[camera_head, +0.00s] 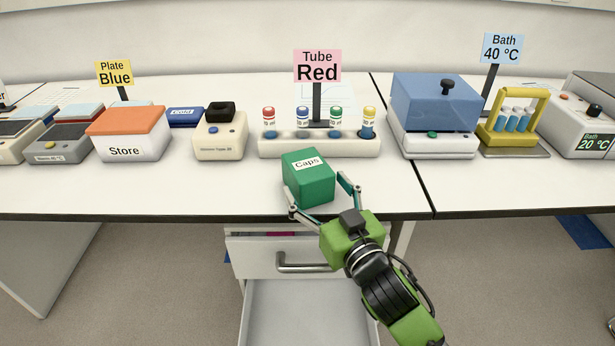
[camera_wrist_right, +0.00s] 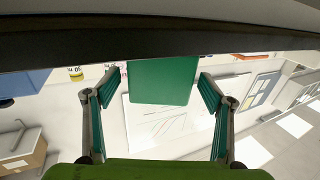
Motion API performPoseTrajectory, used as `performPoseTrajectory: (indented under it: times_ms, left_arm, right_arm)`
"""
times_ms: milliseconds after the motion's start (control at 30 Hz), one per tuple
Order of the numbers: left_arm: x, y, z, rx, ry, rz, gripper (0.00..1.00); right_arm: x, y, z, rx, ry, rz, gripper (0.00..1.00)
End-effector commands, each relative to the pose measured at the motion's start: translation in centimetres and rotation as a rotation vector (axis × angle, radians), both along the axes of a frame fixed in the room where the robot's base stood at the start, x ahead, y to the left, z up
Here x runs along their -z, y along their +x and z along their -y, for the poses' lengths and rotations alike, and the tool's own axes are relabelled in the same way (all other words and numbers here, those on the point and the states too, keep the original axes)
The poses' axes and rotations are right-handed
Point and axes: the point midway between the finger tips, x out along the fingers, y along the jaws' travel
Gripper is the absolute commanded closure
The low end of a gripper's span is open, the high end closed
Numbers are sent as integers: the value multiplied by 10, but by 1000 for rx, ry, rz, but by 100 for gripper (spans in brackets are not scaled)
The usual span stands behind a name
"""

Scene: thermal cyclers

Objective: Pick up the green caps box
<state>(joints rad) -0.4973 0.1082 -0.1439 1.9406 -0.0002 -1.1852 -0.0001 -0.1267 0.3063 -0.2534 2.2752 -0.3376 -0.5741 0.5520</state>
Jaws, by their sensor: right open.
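The green caps box (camera_head: 309,187) has a white "Caps" label on top and sits near the front edge of the white bench, in front of the tube rack. In the right wrist view the green box (camera_wrist_right: 162,82) shows between the two fingers, with a gap on each side. My right gripper (camera_head: 317,184) is open, reaching in from the front edge, with one finger on either side of the box's front part. The fingers also show open in the wrist view (camera_wrist_right: 159,76). The box's underside is hidden. My left gripper is not in view.
Behind the box stands a rack (camera_head: 280,146) with red, blue, green and yellow capped tubes. An orange-lidded Store box (camera_head: 128,133) is left, a blue-lidded device (camera_head: 434,104) right. An open drawer (camera_head: 308,312) lies below the bench. Bench space beside the box is clear.

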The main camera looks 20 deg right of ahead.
Motion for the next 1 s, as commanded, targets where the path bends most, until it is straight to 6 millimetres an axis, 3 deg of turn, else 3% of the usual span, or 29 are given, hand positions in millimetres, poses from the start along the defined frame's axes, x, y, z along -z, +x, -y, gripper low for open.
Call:
performPoseTrajectory:
  times_ms: [333,667,700,867,1000]
  left_arm:
    - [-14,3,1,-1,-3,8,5]
    - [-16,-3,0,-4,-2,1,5]
    - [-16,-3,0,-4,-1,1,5]
    - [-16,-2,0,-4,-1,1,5]
    - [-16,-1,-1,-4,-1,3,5]
  right_arm:
    - [0,42,-5,0,-1,1,25]
    - [0,49,-6,-1,0,-1,25]
    - [0,49,-6,-1,0,-1,28]
    - [0,49,-6,-1,0,-1,69]
    - [-1,49,-6,-1,-1,2,71]
